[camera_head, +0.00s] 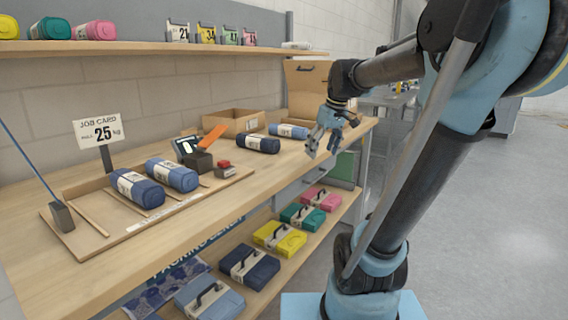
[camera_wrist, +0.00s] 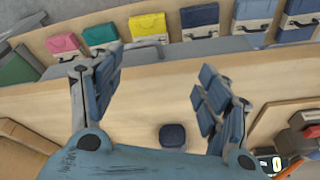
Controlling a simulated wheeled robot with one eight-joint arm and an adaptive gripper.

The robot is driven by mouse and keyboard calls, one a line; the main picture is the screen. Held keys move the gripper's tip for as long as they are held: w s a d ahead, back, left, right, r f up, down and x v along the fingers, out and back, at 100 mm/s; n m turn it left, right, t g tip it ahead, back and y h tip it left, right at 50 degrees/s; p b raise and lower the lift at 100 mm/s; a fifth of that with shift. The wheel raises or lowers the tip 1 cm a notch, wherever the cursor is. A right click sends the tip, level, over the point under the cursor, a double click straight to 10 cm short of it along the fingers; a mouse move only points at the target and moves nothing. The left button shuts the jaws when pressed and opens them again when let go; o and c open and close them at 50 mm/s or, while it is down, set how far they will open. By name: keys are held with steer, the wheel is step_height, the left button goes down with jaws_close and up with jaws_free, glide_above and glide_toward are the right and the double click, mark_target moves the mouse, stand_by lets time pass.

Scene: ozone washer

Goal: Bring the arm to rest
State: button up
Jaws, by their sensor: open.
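My gripper (camera_head: 328,138) hangs over the right end of the wooden bench (camera_head: 225,217) in the head view, on my raised and bent arm. In the wrist view my gripper (camera_wrist: 159,98) has its two fingers spread wide apart, with nothing between them. A dark blue roll (camera_head: 259,143) and a lighter blue roll (camera_head: 289,130) lie on the bench to the left of my gripper, apart from it. In the wrist view the end of a dark roll (camera_wrist: 172,135) shows below the gap between the fingers.
Cardboard boxes (camera_head: 234,122) stand at the back. Several coloured cases (camera_head: 280,237) line the lower shelf. The floor (camera_head: 480,230) at right is clear.

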steer(key=s+d+f+m+h, duration=0.1)
steer(key=s+d+f+m, duration=0.2)
steer(key=s+f, duration=0.7)
steer(key=s+d+f+m+h, duration=0.1)
steer(key=s+d+f+m, duration=0.2)
steer(key=s+f, duration=0.6)
steer(key=shift+s+f, duration=0.4)
steer(key=shift+f, duration=0.1)
steer(key=shift+w+f, duration=0.2)
steer(key=shift+w, duration=0.2)
